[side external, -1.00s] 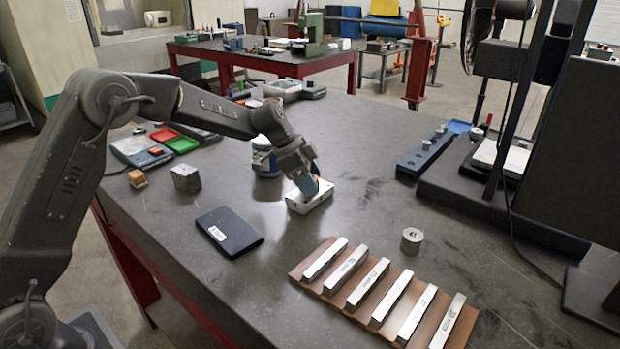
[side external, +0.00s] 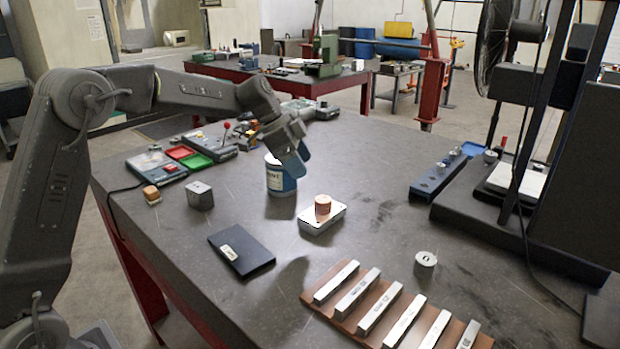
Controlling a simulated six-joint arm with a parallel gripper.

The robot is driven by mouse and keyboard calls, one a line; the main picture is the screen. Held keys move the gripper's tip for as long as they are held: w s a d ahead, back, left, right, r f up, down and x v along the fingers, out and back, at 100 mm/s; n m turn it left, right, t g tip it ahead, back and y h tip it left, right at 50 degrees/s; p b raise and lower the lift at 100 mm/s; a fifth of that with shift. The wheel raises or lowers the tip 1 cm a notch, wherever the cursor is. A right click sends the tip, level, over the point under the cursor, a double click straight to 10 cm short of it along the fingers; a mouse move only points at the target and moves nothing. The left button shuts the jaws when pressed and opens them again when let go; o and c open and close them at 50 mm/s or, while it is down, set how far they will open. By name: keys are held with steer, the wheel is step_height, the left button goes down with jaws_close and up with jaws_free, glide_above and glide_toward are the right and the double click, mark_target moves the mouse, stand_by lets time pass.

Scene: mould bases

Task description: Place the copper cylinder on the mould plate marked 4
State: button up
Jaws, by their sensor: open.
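The copper cylinder (side external: 323,204) stands upright on a small pale mould plate (side external: 312,222) in the middle of the table. Any number on this plate is too small to read. My gripper (side external: 298,166) is above and behind the cylinder, a little to its left, near the paint can. It is open and empty, clear of the cylinder. The dark tips of its fingers point down.
A blue and white can (side external: 282,182) stands behind the plate. A black flat box (side external: 241,250) lies to the left front. A brown board (side external: 345,322) with several metal bars is in front. A metal cylinder (side external: 425,259) stands at the right.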

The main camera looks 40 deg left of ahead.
steer(key=s+d+r+n+y, duration=0.1)
steer(key=s+d+r+n, duration=0.15)
steer(key=s, duration=0.55)
steer(key=s+d+r+n+y, duration=0.15)
steer(key=s+r, duration=0.25)
steer(key=s, duration=0.4)
steer(key=s+f+n+t+y, duration=0.1)
steer(key=s+f+n, duration=0.1)
steer(key=s, duration=0.6)
steer(key=s+f+n+t+y, duration=0.1)
steer(key=s+f+n, duration=0.2)
steer(key=s, duration=0.6)
steer(key=shift+s+d+f+n, duration=0.15)
steer(key=shift+s+n, duration=0.15)
steer(key=shift+n, duration=0.7)
